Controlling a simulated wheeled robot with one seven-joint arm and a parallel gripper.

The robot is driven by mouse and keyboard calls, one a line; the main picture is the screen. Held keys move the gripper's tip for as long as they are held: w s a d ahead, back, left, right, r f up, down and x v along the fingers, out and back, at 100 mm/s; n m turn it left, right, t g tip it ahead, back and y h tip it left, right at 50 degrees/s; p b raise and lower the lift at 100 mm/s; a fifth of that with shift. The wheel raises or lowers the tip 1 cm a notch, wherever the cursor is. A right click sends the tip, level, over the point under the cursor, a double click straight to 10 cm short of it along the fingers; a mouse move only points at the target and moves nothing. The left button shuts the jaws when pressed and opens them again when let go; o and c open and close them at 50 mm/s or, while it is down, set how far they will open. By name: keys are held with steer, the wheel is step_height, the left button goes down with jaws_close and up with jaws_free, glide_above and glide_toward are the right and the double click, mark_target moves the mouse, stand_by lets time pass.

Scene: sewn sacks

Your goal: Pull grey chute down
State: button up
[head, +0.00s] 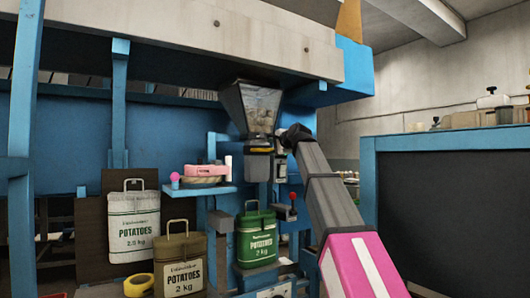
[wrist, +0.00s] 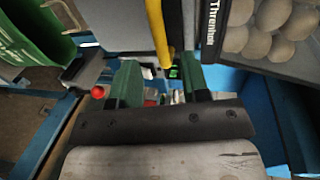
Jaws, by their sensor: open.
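The grey chute (head: 259,165) hangs under a grey funnel-shaped hopper (head: 250,105), with a yellow band near its top. In the wrist view, a grey body that looks like the chute (wrist: 120,20) is at the top, with a yellow bar (wrist: 158,35) in front of it. My gripper (wrist: 157,82) is open, its two green fingers apart. The yellow bar's lower end shows above the gap between the fingers; I cannot tell if it touches them. In the head view, my dark wrist is just right of the chute, and the fingers are hidden.
The green potato sack (head: 256,238) stands below the chute; it also shows in the wrist view (wrist: 35,30). A white sack (head: 134,225) and an olive sack (head: 181,265) are to the left. A red-knobbed lever (head: 291,197) is right of the green sack. A blue-framed dark panel (head: 450,215) fills the right.

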mark_target(266, 150)
steer(key=x, duration=0.7)
steer(key=shift+s, duration=0.1)
jaws_close()
